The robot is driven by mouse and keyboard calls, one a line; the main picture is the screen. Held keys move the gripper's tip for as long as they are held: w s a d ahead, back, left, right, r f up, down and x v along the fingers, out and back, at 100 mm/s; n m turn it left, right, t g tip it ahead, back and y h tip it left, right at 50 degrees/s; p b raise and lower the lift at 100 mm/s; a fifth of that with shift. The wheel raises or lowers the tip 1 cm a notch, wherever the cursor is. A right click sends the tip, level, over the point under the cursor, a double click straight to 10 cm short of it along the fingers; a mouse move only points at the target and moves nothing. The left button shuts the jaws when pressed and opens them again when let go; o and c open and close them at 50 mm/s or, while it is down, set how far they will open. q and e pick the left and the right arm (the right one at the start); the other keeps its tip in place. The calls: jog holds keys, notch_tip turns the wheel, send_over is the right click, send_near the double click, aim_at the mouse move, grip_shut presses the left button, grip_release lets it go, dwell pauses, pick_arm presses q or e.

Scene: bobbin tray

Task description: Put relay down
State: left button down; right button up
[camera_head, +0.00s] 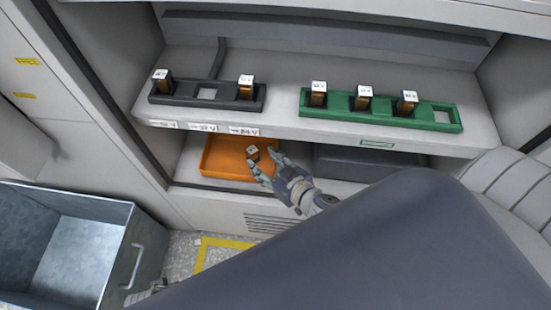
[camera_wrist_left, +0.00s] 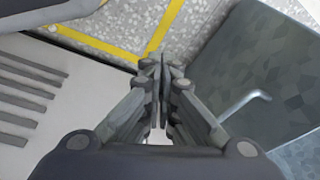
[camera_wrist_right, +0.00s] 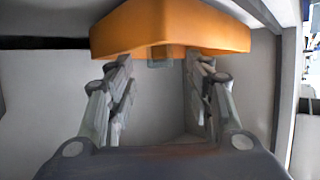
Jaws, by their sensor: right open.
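A small relay (camera_head: 252,153) with a pale top and brown sides appears over the orange tray (camera_head: 222,166) on the lower shelf, by my right gripper's fingertips. My right gripper (camera_head: 263,159) is open, with its fingers apart at the tray's right part. I cannot tell whether a finger touches the relay. My left gripper (camera_wrist_left: 162,68) is shut and empty, low above the floor beside the metal bin.
Above, a black rack (camera_head: 208,95) holds two relays around an empty middle slot. A green rack (camera_head: 382,110) holds three, its right slot empty. A dark grey tray (camera_head: 355,165) lies right of the orange one. A metal bin (camera_head: 75,245) stands at left. The upper shelf edge overhangs.

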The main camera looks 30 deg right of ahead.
pick_arm(q)
jog(key=shift+s+f, duration=0.1)
jog(key=shift+f, duration=0.3)
pick_arm(e)
jog(key=shift+v, duration=2.5)
